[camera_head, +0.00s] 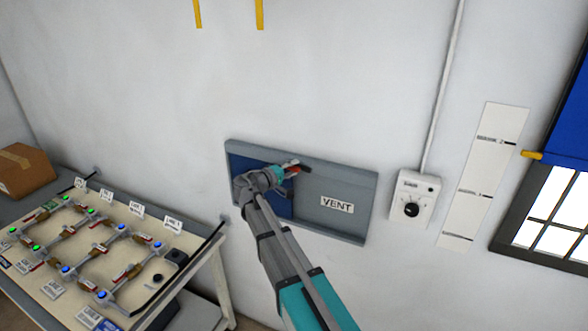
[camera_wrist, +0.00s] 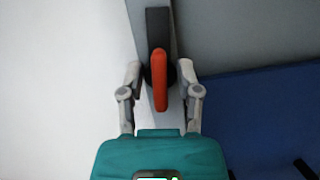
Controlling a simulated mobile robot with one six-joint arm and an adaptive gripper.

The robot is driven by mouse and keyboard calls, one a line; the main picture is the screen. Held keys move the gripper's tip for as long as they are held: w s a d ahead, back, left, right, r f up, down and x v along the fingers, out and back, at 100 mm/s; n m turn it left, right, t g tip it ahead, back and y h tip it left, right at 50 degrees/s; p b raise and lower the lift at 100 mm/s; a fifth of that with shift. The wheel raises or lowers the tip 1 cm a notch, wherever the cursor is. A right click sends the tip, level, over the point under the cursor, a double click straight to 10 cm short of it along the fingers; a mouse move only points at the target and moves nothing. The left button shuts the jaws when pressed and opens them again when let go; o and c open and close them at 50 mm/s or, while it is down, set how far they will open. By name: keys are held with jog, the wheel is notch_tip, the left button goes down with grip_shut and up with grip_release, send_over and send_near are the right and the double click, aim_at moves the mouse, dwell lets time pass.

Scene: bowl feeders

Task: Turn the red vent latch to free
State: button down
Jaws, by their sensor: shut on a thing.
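The red vent latch (camera_wrist: 160,80) is an elongated red handle on a dark round pivot, over a dark strip at the frame of the vent panel. In the wrist view it lies lengthwise between the two fingers of my gripper (camera_wrist: 160,92), which is shut on it. In the head view my gripper (camera_head: 291,168) is at the upper edge of the vent panel (camera_head: 345,186), and only a bit of the red latch (camera_head: 293,171) shows beside it. The panel is grey, with a "VENT" label (camera_head: 337,205) at its right and a blue area (camera_head: 240,165) at its left.
A control box with a dial (camera_head: 411,208) is on the wall right of the panel. A white strip chart (camera_head: 483,175) and a dark-framed window (camera_head: 545,215) are farther right. A table (camera_head: 190,262) with fittings and lights stands at the left, beside a cardboard box (camera_head: 22,170).

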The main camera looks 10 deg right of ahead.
jog(key=shift+f+n+b, duration=0.15)
jog(key=shift+n+b, duration=0.25)
jog(key=shift+n+h, duration=0.3)
jog(key=c, duration=0.7)
grip_release()
jog(key=shift+a, duration=0.1)
jog(key=shift+v, duration=5.95)
jog(key=shift+s, duration=0.1)
